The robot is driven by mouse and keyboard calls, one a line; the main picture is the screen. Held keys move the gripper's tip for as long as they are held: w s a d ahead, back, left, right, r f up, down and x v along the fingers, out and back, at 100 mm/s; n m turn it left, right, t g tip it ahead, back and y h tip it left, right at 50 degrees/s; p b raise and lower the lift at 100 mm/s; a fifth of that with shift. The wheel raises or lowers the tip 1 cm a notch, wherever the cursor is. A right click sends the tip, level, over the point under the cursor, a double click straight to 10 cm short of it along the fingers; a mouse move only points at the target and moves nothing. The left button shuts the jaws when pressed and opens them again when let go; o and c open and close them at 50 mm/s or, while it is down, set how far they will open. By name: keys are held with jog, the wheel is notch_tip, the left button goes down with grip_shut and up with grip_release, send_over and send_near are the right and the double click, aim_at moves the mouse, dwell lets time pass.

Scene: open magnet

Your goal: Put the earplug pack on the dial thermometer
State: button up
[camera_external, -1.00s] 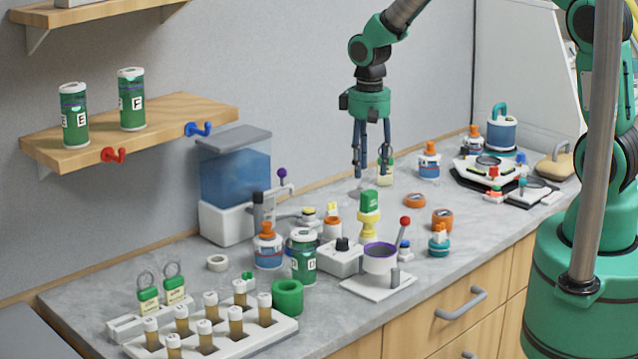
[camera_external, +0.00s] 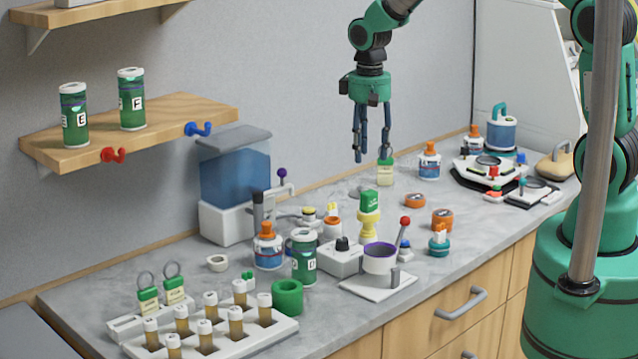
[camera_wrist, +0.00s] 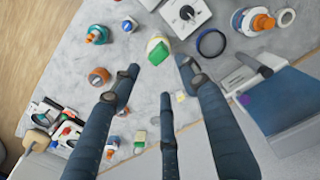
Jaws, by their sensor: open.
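A small cream pack with a green top (camera_external: 385,175), which I take for the earplug pack, stands on the counter below my gripper. It seems to show in the wrist view (camera_wrist: 140,138). My gripper (camera_external: 372,158) hangs fingers down above the counter, open and empty, its fingers also in the wrist view (camera_wrist: 160,76). Two low round orange things with dark faces sit nearer the front edge: one (camera_external: 414,200) and another (camera_external: 442,218), with one also in the wrist view (camera_wrist: 98,76). Either could be the dial thermometer; I cannot tell.
A green block on a yellow stand (camera_external: 369,215) rises left of the orange things. A purple-rimmed cup (camera_external: 380,260) and a blue tank (camera_external: 235,175) stand farther left. A bottle with an orange cap (camera_external: 429,162) stands right of the pack.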

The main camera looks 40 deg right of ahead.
jog(key=shift+r, duration=0.1)
jog(key=s+d+r+t, duration=0.1)
jog(key=s+r, duration=0.5)
jog(key=r, duration=0.4)
jog(key=s+d+r+t, duration=0.1)
jog(key=s+r+t, duration=0.1)
jog(key=s+r, duration=0.6)
jog(key=s+d+r+t, duration=0.1)
jog(key=s+r, duration=0.3)
jog(key=s, duration=0.5)
jog(key=s+r+t, duration=0.1)
jog(key=s+r, duration=0.4)
jog(key=s, duration=0.5)
jog(key=shift+d+t, duration=0.3)
jog(key=shift+d, duration=0.05)
notch_tip(320, 180, down, 14)
jog(key=b, duration=1.4)
jog(key=shift+f, duration=0.15)
